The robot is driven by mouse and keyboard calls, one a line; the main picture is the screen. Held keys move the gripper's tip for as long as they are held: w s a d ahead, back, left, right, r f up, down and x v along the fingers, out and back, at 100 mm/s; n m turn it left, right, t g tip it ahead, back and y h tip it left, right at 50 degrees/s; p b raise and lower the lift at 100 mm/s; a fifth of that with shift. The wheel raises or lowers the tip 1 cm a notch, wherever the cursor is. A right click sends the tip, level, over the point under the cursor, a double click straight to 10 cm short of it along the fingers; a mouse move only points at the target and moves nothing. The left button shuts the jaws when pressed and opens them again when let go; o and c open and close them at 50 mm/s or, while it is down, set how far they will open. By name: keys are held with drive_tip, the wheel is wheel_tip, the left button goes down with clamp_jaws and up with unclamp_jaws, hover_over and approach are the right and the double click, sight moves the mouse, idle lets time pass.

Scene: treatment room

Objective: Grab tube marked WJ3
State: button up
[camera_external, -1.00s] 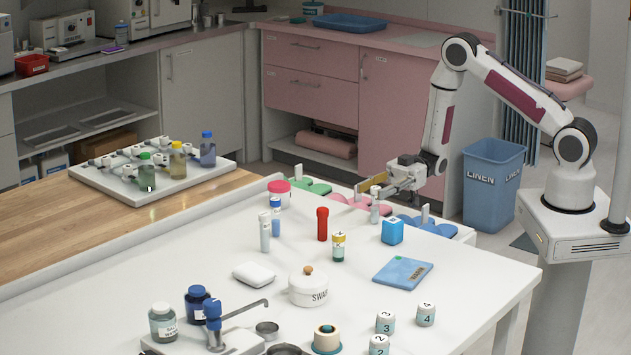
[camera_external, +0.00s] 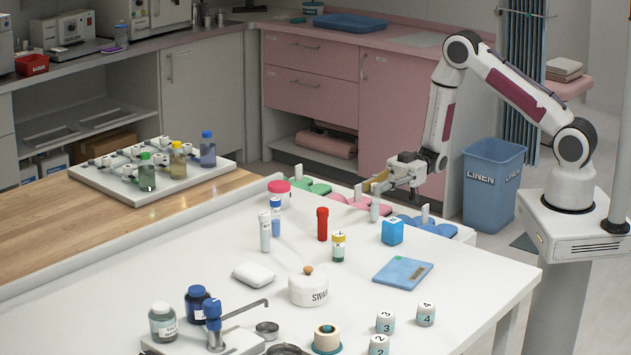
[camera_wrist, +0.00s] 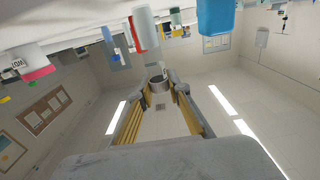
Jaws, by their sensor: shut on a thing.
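My gripper (camera_external: 377,189) is shut on a pale grey-white tube (camera_external: 375,209) near the table's far right edge. The jaws hold its upper part, and the tube looks upright with its lower end at about table height. In the wrist view the tube (camera_wrist: 160,84) is seen between the two fingertips (camera_wrist: 161,96). I cannot read the marking on it, so I cannot tell whether it is WJ3. Other tubes stand to the left: a red one (camera_external: 322,224), a yellow-capped one (camera_external: 338,247), a blue-capped one (camera_external: 276,219) and a pale one (camera_external: 265,232).
A blue cube (camera_external: 392,231) stands just right of and in front of the held tube. A blue pad (camera_external: 403,273) and a white swab pot (camera_external: 308,289) are nearer. The table between is partly clear.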

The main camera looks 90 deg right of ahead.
drive_tip(key=shift+r, duration=4.6)
